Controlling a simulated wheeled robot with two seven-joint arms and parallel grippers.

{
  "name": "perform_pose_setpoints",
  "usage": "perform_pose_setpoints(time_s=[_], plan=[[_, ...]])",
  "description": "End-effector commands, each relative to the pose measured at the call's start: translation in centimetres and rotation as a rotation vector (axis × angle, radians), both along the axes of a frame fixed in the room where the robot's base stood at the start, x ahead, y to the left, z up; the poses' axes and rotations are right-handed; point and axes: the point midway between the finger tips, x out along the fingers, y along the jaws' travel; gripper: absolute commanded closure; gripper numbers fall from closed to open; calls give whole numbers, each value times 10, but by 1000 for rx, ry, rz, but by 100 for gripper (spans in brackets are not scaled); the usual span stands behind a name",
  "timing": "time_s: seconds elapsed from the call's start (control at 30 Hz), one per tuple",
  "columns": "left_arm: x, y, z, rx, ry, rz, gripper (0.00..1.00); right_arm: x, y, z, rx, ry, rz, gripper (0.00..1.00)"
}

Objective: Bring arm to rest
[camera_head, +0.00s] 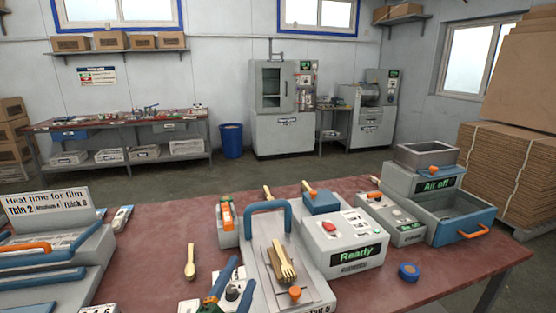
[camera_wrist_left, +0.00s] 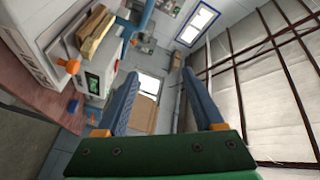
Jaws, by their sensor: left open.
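My left gripper (camera_head: 243,270) shows at the bottom of the head view as two blue fingers, spread apart, over the table in front of the press. In the left wrist view its fingers (camera_wrist_left: 160,73) are wide apart with nothing between them. The grey press (camera_head: 258,258) has a blue handle (camera_head: 268,208) and an orange knob (camera_head: 295,293). Wooden cutlery with a fork (camera_head: 286,268) lies on its plate, apart from my gripper. A wooden spoon (camera_head: 190,262) lies on the table to the left. My right gripper is not in view.
The red-brown table (camera_head: 150,260) also bears a "Ready" box (camera_head: 345,245), an "Air off" unit (camera_head: 437,183), a blue roll (camera_head: 408,271) and a film sealer (camera_head: 60,260) at left. Bare tabletop shows left of the spoon and at the front right.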

Motion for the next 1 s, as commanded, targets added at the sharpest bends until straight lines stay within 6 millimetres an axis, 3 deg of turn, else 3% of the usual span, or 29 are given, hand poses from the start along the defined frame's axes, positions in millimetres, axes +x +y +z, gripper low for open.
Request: perform_pose_setpoints(time_s=[0.03,0.1,0.2,0.4,0.57,0.83,1.0], plan=[[-13,20,-39,-106,176,73,31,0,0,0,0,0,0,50],[-38,44,-87,-244,407,179,31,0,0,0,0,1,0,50],[-80,65,-138,-383,662,307,31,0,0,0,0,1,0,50],[-169,85,-199,-556,1040,527,31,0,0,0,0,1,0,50],[-239,93,-221,-643,1283,691,31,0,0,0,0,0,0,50],[-240,90,-325,-621,1354,721,31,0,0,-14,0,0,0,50],[-259,92,-404,-597,1394,733,31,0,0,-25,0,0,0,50]])
